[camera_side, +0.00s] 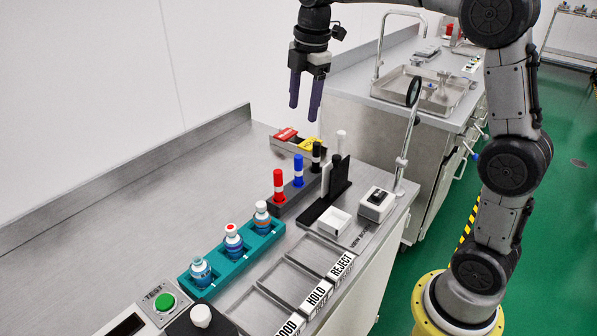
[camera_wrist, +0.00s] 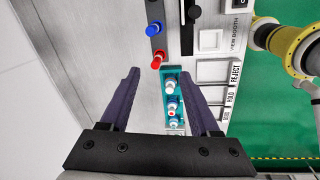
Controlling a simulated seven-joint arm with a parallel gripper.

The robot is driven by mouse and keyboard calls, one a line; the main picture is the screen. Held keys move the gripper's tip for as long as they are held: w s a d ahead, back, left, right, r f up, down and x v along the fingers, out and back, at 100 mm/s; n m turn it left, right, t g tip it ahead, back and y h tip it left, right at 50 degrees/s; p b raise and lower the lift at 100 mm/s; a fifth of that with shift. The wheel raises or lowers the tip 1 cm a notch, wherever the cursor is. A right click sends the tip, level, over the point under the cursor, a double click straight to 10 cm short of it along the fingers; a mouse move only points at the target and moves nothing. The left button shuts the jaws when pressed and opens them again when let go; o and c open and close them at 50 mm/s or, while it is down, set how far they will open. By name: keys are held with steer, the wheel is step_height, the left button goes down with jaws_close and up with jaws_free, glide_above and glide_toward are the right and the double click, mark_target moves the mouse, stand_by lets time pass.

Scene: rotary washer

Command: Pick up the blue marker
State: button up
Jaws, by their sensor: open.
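The blue marker (camera_side: 298,170) stands upright in a dark holder (camera_side: 292,194), between a red marker (camera_side: 279,184) on its left and a black marker (camera_side: 316,156) on its right. My gripper (camera_side: 305,112) is open and empty, pointing down, well above the counter and the markers. In the wrist view the blue marker (camera_wrist: 154,29) shows near the top, beyond the fingertips of my gripper (camera_wrist: 159,72). The red marker (camera_wrist: 159,60) shows there between the fingertips. Nothing touches the blue marker except its holder.
A teal rack (camera_side: 274,232) with several vials stands nearer the camera. A dark stand (camera_side: 318,211) with upright panels is close on the right of the markers. Red and yellow items (camera_side: 287,134) lie behind. Trays labelled HOLD and REJECT (camera_side: 290,278) line the front edge. The counter's left side is clear.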

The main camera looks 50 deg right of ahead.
steer(key=g, duration=0.1)
glide_above(298, 157)
step_height(298, 157, down, 6)
steer(key=f, duration=0.1)
steer(key=shift+m+g, duration=0.3)
step_height(298, 157, down, 8)
steer(key=shift+a+f, duration=0.1)
steer(key=shift+f, duration=0.05)
steer(key=shift+w+f, duration=0.15)
steer(key=shift+f, duration=2.9)
jaws_close()
